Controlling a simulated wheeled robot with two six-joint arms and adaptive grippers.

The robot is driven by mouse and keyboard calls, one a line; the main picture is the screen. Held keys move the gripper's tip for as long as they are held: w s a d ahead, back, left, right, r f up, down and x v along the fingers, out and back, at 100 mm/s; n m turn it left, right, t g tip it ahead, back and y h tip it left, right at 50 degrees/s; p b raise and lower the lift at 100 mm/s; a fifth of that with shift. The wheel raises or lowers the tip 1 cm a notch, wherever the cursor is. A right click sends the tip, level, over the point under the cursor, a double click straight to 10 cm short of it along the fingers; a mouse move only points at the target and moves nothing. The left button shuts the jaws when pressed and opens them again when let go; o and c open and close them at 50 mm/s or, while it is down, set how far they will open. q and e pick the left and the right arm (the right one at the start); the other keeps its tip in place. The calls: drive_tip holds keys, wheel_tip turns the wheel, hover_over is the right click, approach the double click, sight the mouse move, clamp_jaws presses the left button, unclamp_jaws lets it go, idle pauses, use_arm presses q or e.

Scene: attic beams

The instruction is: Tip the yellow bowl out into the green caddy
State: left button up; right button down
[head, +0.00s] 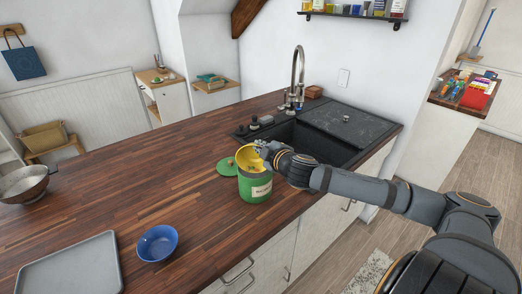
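The green caddy (256,188) stands upright on the wooden counter, with a pale label on its front. The yellow bowl (246,157) is tilted steeply over the caddy's mouth, its inside showing. My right gripper (266,151) reaches in from the right and is shut on the bowl's rim on the right side. The bowl and gripper hide most of the caddy's opening, and I cannot make out what is inside. A green lid (227,167) lies on the counter just left of the caddy. My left gripper is not in view.
A black sink (305,140) with a tall tap (297,78) lies behind my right gripper. A blue bowl (158,243), a grey tray (75,268) and a metal colander (25,183) sit to the left. The counter between them and the caddy is clear.

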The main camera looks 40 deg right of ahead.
drive_tip(key=shift+s+a+f+n+t+h+b, duration=0.15)
drive_tip(key=shift+s+a+f+n+t+b, duration=0.4)
drive_tip(key=shift+t+b, duration=0.95)
drive_tip(key=shift+s+d+f+n+t+h+b, duration=0.15)
drive_tip(key=shift+n+t+b, duration=0.7)
drive_tip(key=shift+b, duration=1.3)
drive_tip(key=shift+s+a+f+n+t+h+b, duration=0.25)
drive_tip(key=shift+f+n+t+b, duration=0.35)
drive_tip(key=shift+t+b, duration=0.9)
drive_tip(key=shift+a+r+g, duration=0.1)
drive_tip(key=shift+r+g, duration=0.2)
drive_tip(key=shift+g, duration=0.05)
drive_tip(key=shift+w+f+p, duration=0.1)
drive_tip(key=shift+f+p, duration=0.05)
drive_tip(key=shift+p, duration=0.35)
